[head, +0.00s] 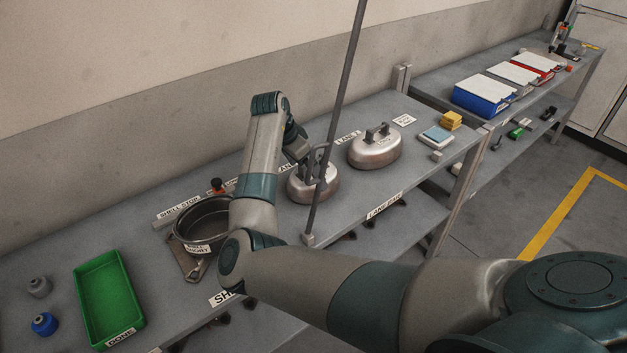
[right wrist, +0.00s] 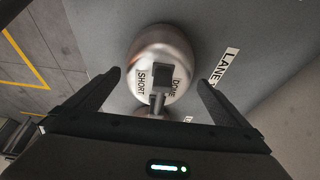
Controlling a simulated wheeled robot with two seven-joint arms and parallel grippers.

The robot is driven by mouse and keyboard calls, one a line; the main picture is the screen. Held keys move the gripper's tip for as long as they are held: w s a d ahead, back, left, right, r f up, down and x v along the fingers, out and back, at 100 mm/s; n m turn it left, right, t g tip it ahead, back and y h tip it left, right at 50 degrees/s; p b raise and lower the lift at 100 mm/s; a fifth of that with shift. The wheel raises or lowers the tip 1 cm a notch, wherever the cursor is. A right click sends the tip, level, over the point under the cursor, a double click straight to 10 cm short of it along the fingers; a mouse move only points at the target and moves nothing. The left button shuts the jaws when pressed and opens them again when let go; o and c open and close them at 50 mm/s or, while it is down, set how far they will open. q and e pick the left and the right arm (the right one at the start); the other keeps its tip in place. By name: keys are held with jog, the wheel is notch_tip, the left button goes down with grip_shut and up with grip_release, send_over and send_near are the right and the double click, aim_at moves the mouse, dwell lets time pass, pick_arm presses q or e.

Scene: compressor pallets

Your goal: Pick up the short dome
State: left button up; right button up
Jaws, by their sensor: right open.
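The short dome is a rounded, brushed-metal cover with a dark handle on top. In the right wrist view the short dome (right wrist: 160,47) lies ahead of and between my fingers, with its label readable. In the head view the short dome appears to be the left one of two metal domes (head: 299,193), partly hidden behind a thin grey post. My right gripper (head: 305,152) is over this dome. In the right wrist view my right gripper (right wrist: 160,80) is open, its fingers apart on either side of the handle. My left gripper is not in view.
A second metal dome (head: 374,153) stands to the right on the bench. The grey post (head: 335,110) rises at the bench's front edge. A round black pot (head: 190,228) and a green tray (head: 105,300) are to the left.

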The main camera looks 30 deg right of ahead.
aim_at(312, 178)
jog(key=shift+d+f+p, duration=0.3)
jog(key=shift+f+p, duration=0.15)
jog(key=shift+p, duration=0.05)
jog(key=p+x, duration=0.1)
jog(key=x, duration=0.2)
jog(key=shift+s, duration=0.1)
jog(key=shift+d+f, duration=0.15)
jog(key=shift+f, duration=0.4)
jog(key=c, duration=1.4)
jog(key=shift+r, duration=0.1)
